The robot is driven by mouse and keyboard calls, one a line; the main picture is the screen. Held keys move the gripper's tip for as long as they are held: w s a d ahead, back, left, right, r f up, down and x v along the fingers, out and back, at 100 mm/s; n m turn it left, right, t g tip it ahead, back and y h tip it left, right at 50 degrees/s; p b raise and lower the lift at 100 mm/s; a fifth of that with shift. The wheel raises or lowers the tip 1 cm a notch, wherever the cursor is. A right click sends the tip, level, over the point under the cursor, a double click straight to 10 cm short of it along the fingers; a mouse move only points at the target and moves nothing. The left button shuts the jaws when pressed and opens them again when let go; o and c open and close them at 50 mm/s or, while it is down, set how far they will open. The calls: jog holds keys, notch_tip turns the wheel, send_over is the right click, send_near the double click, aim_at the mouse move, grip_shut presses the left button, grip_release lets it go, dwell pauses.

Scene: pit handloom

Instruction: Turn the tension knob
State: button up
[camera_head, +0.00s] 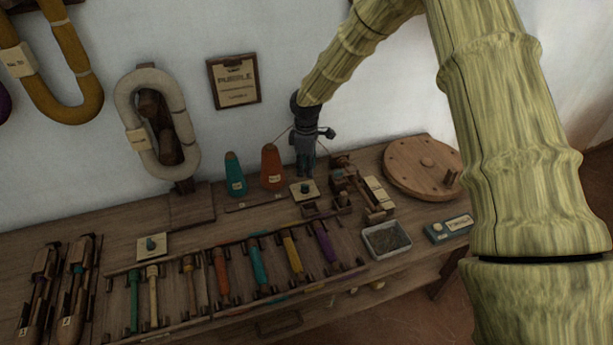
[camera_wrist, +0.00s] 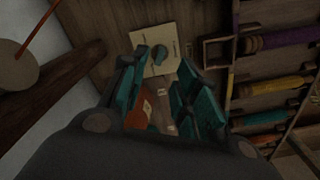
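A small dark teal knob (camera_head: 305,188) sits on a pale square plate on the bench, just in front of my gripper. In the wrist view the knob (camera_wrist: 158,54) and its plate (camera_wrist: 165,38) lie beyond my fingertips, roughly in line with the gap. My gripper (camera_head: 306,168) points down above the bench behind the plate. In the wrist view my gripper (camera_wrist: 157,80) has its two teal fingers spread apart, with no knob between them. A second similar knob (camera_head: 151,244) sits on another pale plate at the left.
Orange (camera_head: 271,168) and teal (camera_head: 235,175) cones stand left of my gripper. A rack of coloured bobbins (camera_head: 257,262) lies in front. A wooden block mechanism (camera_head: 370,195), metal tray (camera_head: 386,239) and round wooden disc (camera_head: 415,165) stand to the right.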

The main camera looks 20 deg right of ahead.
jog(key=shift+r, duration=2.15)
jog(key=shift+d, duration=0.1)
